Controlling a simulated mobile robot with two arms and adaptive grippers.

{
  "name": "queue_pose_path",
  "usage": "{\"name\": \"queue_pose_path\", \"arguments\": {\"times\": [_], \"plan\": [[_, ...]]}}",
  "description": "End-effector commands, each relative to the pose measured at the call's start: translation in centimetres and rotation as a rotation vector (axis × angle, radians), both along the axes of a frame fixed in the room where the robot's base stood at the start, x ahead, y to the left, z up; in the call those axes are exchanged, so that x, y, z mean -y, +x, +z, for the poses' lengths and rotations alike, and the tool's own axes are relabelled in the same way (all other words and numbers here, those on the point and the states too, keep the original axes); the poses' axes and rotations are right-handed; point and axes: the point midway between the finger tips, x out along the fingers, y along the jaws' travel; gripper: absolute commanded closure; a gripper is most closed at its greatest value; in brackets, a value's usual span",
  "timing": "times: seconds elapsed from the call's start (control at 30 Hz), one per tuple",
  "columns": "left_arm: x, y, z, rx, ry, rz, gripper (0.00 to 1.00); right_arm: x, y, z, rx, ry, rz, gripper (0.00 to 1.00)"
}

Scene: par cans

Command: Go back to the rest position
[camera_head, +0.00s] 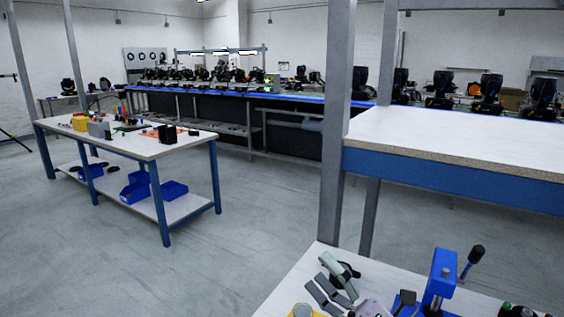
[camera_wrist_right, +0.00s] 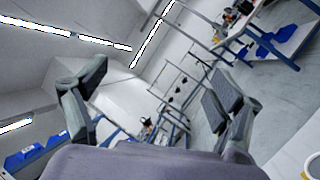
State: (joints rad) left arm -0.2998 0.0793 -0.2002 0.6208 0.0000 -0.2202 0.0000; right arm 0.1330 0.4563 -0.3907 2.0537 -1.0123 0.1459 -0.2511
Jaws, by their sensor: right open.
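My right gripper (camera_head: 335,283) is at the bottom of the head view, above the near pale worktop (camera_head: 300,270). Its grey fingers are spread and nothing is between them. In the right wrist view the gripper (camera_wrist_right: 157,88) also shows its two dark finger pads wide apart, with only the distant room between them. My left gripper is in neither view.
A blue tool with a lever (camera_head: 441,275) and a yellow item (camera_head: 302,311) sit close by on the near worktop. A grey post (camera_head: 335,130) and a raised shelf (camera_head: 450,140) stand behind. Left is a workbench (camera_head: 150,150); open floor (camera_head: 240,220) lies between.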

Motion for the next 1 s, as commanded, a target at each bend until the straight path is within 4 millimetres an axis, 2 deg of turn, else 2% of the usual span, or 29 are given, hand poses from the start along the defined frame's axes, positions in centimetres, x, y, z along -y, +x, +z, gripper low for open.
{"name": "queue_pose_path", "arguments": {"times": [0.07, 0.17, 0.27, 0.37, 0.4, 0.5, 0.63, 0.73, 0.9, 0.97, 1.0], "plan": [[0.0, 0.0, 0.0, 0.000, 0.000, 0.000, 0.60, 3.0, 0.6, -0.9, -0.145, 0.192, -0.112, 0.13], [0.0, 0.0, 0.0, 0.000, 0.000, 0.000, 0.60, 7.1, 0.9, -3.5, -0.345, 0.418, -0.260, 0.13], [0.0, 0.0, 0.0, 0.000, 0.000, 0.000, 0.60, 10.8, 0.1, -7.8, -0.565, 0.622, -0.411, 0.13], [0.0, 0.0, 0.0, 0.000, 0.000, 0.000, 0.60, 13.6, -2.2, -13.2, -0.801, 0.801, -0.565, 0.13], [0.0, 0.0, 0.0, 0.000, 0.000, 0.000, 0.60, 14.4, -3.6, -15.5, -0.900, 0.866, -0.628, 0.13], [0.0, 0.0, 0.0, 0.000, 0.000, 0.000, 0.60, 15.5, -7.8, -20.8, -1.138, 0.997, -0.774, 0.13], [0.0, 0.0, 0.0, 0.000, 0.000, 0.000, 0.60, 15.4, -13.5, -25.5, -1.391, 1.101, -0.923, 0.13], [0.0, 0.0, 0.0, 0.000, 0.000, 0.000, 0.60, 14.9, -17.5, -27.8, -1.549, 1.144, -1.013, 0.13], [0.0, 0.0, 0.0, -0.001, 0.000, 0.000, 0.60, 13.7, -23.8, -30.0, -1.782, 1.183, -1.141, 0.13], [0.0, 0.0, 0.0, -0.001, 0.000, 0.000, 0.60, 13.2, -25.9, -30.5, -1.859, 1.188, -1.182, 0.13], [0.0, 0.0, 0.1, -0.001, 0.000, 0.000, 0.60, 13.0, -26.4, -31.1, -1.885, 1.187, -1.199, 0.13]]}}
